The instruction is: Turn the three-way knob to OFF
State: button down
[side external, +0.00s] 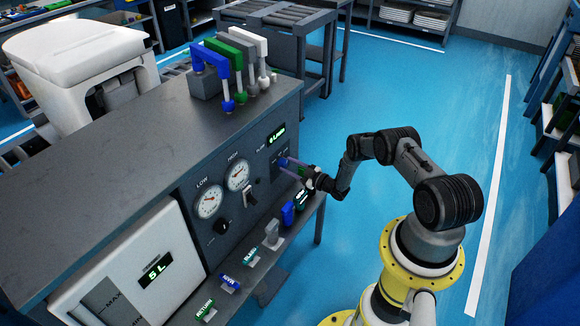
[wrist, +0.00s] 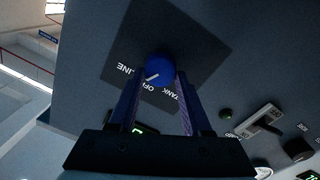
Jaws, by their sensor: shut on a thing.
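The three-way knob (wrist: 160,66) is a round blue knob with a white pointer line, on a dark square plate (wrist: 185,35) in the wrist view. The labels LINE, OFF and TANK appear upside down around its lower side. The pointer slants to the lower left, on the side of LINE and OFF; I cannot tell exactly which mark it meets. My gripper (wrist: 161,80) is shut on the knob, one finger on each side. In the side external view the knob (side external: 283,161) shows blue at the panel's right end, with my gripper (side external: 294,167) reaching it from the right.
The grey panel (side external: 255,190) also carries two dials, LOW (side external: 209,202) and HIGH (side external: 237,176), a black knob (side external: 221,227) and a switch (side external: 249,194). Small labelled holders (side external: 229,284) line the ledge below. Colored hooked tools (side external: 212,62) stand on the bench top. Blue floor is open right of the bench.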

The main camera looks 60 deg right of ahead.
jog(key=n, duration=0.5)
jog(key=shift+a+f+n, duration=0.1)
jog(key=shift+f+n, duration=0.05)
jog(key=shift+n, duration=0.15)
dwell(0.4)
jog(key=shift+c, duration=1.7)
grip_release()
jog(key=s, duration=1.4)
jog(key=shift+a+f, duration=0.2)
